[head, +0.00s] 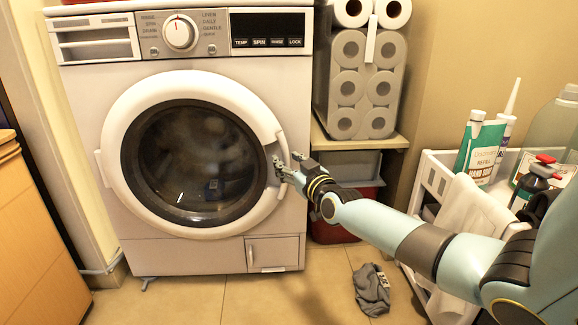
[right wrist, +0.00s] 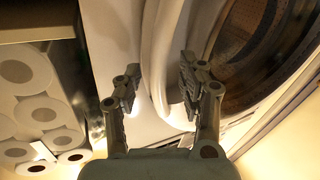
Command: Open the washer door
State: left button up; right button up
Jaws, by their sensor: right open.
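The white washer (head: 215,255) faces me, and its round door (head: 120,110) with dark glass (head: 190,160) looks closed. The door handle (head: 282,146) is at the right side of the door's white ring. My right gripper (head: 286,170) is at this handle. In the right wrist view my right gripper (right wrist: 158,88) is open, with a white curved part of the door (right wrist: 156,50) between its fingers. I cannot tell whether either finger touches it. The gripper covers part of the handle in the head view. My left gripper is not in view.
Paper rolls (head: 348,87) stand on a shelf (head: 330,140) right of the washer. A white cart (head: 436,180) with bottles (head: 482,145) stands at the right. A grey cloth (head: 372,290) lies on the floor. A wooden cabinet (head: 35,235) is at the left. Floor before the washer is clear.

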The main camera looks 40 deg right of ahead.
jog(key=shift+c, duration=0.3)
grip_shut()
dwell(0.3)
